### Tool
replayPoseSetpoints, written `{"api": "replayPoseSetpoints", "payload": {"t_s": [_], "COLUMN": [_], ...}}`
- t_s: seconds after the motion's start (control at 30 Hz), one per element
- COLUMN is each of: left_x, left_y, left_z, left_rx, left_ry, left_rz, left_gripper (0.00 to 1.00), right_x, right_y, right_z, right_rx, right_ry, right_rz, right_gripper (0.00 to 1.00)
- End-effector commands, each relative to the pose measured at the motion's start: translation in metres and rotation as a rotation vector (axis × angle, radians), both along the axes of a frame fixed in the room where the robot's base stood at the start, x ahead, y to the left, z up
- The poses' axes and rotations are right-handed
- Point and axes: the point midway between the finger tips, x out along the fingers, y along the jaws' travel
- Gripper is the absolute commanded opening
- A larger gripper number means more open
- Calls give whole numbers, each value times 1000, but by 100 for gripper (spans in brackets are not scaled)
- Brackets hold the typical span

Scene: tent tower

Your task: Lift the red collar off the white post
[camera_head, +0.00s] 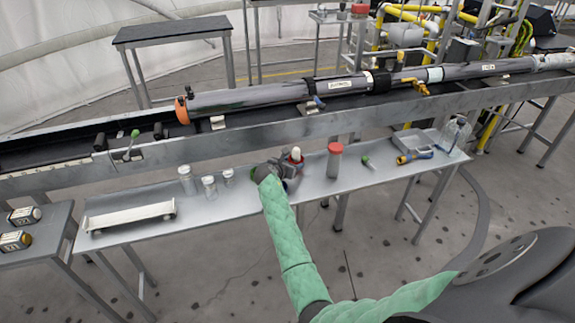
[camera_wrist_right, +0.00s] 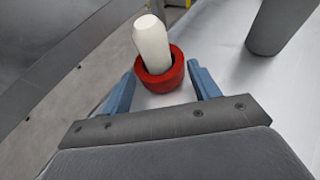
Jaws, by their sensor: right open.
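The white post (camera_head: 296,154) stands on the metal bench near its middle, with the red collar (camera_head: 293,161) around its lower part. In the right wrist view the white post (camera_wrist_right: 152,42) rises out of the red collar (camera_wrist_right: 158,79). My right gripper (camera_head: 290,168) is at the post in the head view, its fingers partly hidden. In the right wrist view the right gripper (camera_wrist_right: 163,86) is open, with one blue finger on each side of the collar. A gap shows beside the right finger; contact at the left finger is unclear. My left gripper is not in view.
On the bench (camera_head: 240,203), a grey cylinder with a red top (camera_head: 334,162) stands right of the post. Several clear jars (camera_head: 209,187) and a long white tray (camera_head: 130,216) are to the left. A yellow-handled tool (camera_head: 412,156) lies to the right. A long rail with a tube (camera_head: 250,97) runs behind.

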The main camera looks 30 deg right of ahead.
Motion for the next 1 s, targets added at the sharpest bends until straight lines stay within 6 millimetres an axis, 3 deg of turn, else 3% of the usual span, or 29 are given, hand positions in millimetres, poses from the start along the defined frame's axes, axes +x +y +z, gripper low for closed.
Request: {"api": "replayPoseSetpoints", "payload": {"t_s": [0.2, 0.57, 0.73, 0.77, 0.8, 0.9, 1.0], "left_x": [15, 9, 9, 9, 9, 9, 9], "left_y": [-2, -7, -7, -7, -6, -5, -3], "left_z": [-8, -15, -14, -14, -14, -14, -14], "left_rx": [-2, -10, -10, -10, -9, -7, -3], "left_ry": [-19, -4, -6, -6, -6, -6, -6], "left_rz": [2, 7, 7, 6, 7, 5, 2], "left_gripper": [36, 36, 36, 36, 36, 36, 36], "right_x": [9, 11, 11, 11, 11, 11, 11], "right_y": [-16, -20, -20, -20, -20, -20, -20], "right_z": [-7, -10, -10, -10, -10, -10, -9], "right_rx": [0, 1, 1, 1, 1, 1, 1], "right_ry": [-1, 0, 0, 0, 0, 0, 0], "right_rz": [0, 0, 0, 0, 0, 0, 0], "right_gripper": [61, 61, 31, 30, 47, 32, 32]}}
